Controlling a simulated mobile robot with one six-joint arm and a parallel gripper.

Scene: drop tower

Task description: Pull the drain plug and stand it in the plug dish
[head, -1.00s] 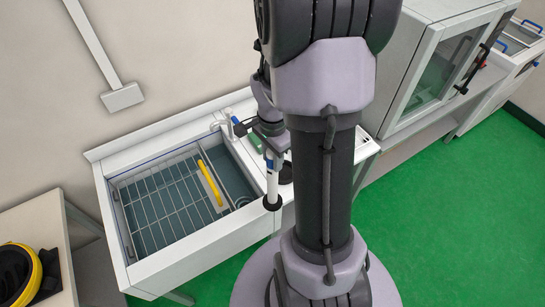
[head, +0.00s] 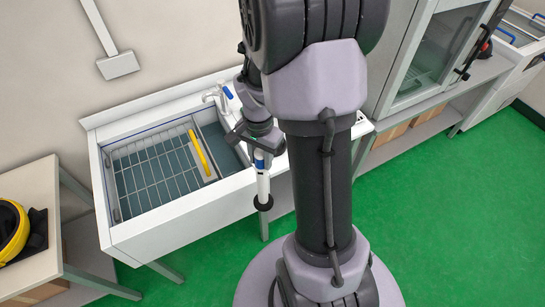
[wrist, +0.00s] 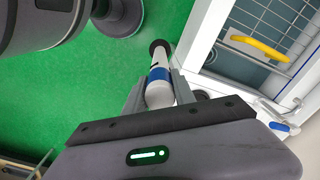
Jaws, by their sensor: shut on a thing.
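The drain plug (head: 262,185) is a white upright tube with a blue band and a black disc at its lower end. My gripper (head: 262,155) is shut on its upper part. The plug hangs upright just outside the sink's (head: 180,208) front wall, with green floor behind its black end. In the wrist view the plug (wrist: 158,73) lies between the fingers of my gripper (wrist: 155,95), its black end pointing away. I cannot make out the plug dish for certain; a dark round shape on the white top is partly hidden beside a finger in the wrist view.
A tap (head: 215,97) stands at the back rim. A side table (head: 40,190) is at left and a glass-fronted cabinet (head: 435,55) at right. The green floor (head: 430,210) is open.

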